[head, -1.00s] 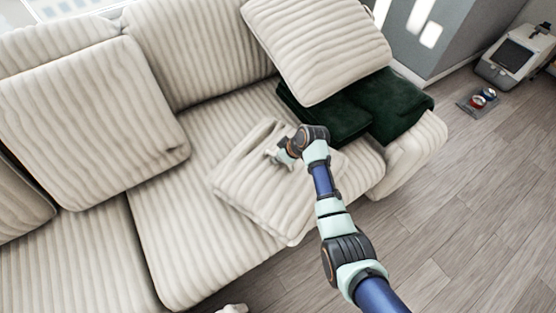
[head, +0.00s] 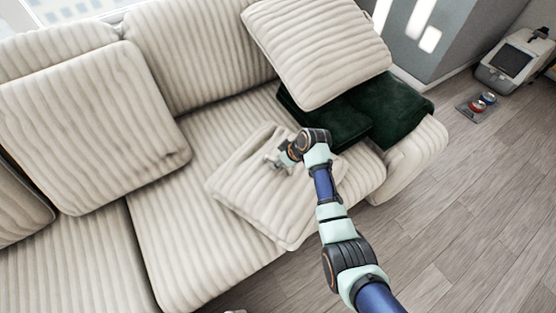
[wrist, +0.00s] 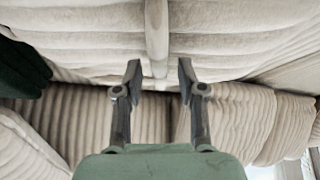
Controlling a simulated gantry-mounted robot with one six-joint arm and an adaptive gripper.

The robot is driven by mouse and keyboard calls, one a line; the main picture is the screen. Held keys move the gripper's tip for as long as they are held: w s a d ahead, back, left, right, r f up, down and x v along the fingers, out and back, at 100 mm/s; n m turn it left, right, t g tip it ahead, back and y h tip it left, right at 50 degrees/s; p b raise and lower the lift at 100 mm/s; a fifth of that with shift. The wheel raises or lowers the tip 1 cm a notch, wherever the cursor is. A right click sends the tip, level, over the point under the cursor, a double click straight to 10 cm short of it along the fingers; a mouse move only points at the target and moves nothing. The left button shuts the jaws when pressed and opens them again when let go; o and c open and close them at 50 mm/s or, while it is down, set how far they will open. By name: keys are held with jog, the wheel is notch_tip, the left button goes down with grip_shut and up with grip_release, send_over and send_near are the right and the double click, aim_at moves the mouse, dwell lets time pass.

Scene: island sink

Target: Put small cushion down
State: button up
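The small cushion (head: 250,190) is cream, ribbed and square. It lies slightly tilted on the right part of the sofa seat, with its near corner at the seat's front edge. My gripper (head: 277,161) is over its upper right part, and my arm hides some of that side. In the wrist view, the two fingers of my gripper (wrist: 160,72) are spread apart, with a raised strip of the cushion (wrist: 157,35) between them. I see gaps between the strip and the fingers; whether they touch it elsewhere I cannot tell.
The cream sofa (head: 165,215) has a large cushion (head: 90,125) at left and another cushion (head: 318,50) at back right. Bare seat is left of the small cushion. A tray with cans (head: 478,104) is on the floor.

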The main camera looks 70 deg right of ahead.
jog(key=p+v, duration=0.4)
jog(key=v, duration=0.7)
jog(key=shift+p, duration=0.4)
jog(key=shift+f, duration=0.1)
jog(key=w+a+r+n+t, duration=0.1)
jog(key=w+a+r, duration=0.35)
jog(key=a, duration=0.45)
jog(key=w+a+r+t, duration=0.1)
jog(key=w+a+r, duration=0.3)
jog(key=a, duration=0.5)
jog(key=w+a+r+n+t, duration=0.1)
jog(key=w+a+r, duration=0.1)
jog(key=w+a, duration=0.55)
jog(key=s+a+r+t, duration=0.2)
jog(key=a+r, duration=0.3)
jog(key=a, duration=0.4)
jog(key=s+a+r+t+y, duration=0.1)
jog(key=s+a+r, duration=0.3)
jog(key=a, duration=0.6)
jog(key=shift+a+r+t, duration=0.3)
jog(key=shift+r+t, duration=0.2)
jog(key=shift+r, duration=0.1)
